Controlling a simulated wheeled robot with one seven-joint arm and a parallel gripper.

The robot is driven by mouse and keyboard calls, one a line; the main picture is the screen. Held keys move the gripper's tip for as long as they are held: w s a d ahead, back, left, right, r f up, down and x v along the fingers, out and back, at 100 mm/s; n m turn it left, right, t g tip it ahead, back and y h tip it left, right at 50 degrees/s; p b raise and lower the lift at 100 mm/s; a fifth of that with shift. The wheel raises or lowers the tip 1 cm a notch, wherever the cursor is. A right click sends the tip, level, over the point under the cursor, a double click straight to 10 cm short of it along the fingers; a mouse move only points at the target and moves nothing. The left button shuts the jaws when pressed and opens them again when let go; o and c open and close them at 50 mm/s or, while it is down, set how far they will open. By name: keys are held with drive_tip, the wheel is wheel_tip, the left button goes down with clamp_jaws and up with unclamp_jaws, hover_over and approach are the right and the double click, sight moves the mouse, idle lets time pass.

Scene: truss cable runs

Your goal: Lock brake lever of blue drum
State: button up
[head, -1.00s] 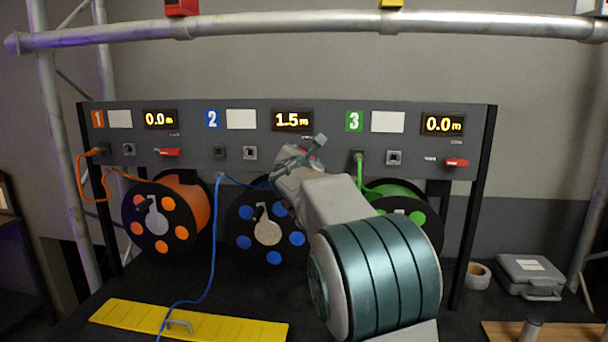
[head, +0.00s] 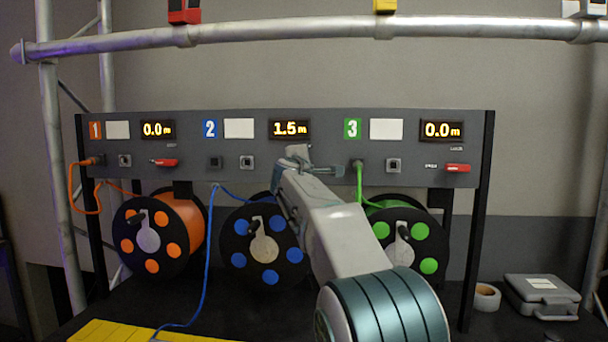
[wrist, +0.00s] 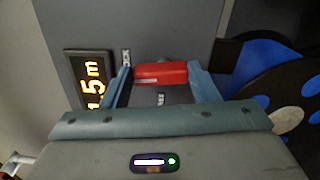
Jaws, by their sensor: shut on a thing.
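The blue drum (head: 262,250), a black-flanged reel with blue dots, hangs under the panel section marked 2. Its display (head: 289,129) reads 1.5 m. Its red brake lever (wrist: 160,73) shows in the wrist view, lying across between my two fingers on the panel face. My gripper (wrist: 162,80) is shut on this lever, with one finger at each end of the red bar. In the head view my gripper (head: 297,158) is at the panel below the display, and my arm hides the lever there. A label beside the lever is partly hidden.
The orange drum (head: 160,236) and green drum (head: 408,240) hang either side. Their red levers (head: 164,162) (head: 457,168) lie level on the panel (head: 340,150). A blue cable (head: 207,260) hangs down to a yellow cover (head: 130,332). A grey case (head: 541,297) and tape roll (head: 486,297) stand at right.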

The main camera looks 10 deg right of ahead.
drive_tip(key=shift+f+m+b, duration=0.15)
drive_tip(key=shift+m+b, duration=0.25)
drive_tip(key=shift+m, duration=0.6)
drive_tip(key=o, duration=1)
drive_tip(key=shift+d, duration=0.1)
drive_tip(key=shift+s, duration=0.15)
drive_tip(key=b+v, duration=0.5)
drive_tip(key=v, duration=0.8)
drive_tip(key=shift+s, duration=0.25)
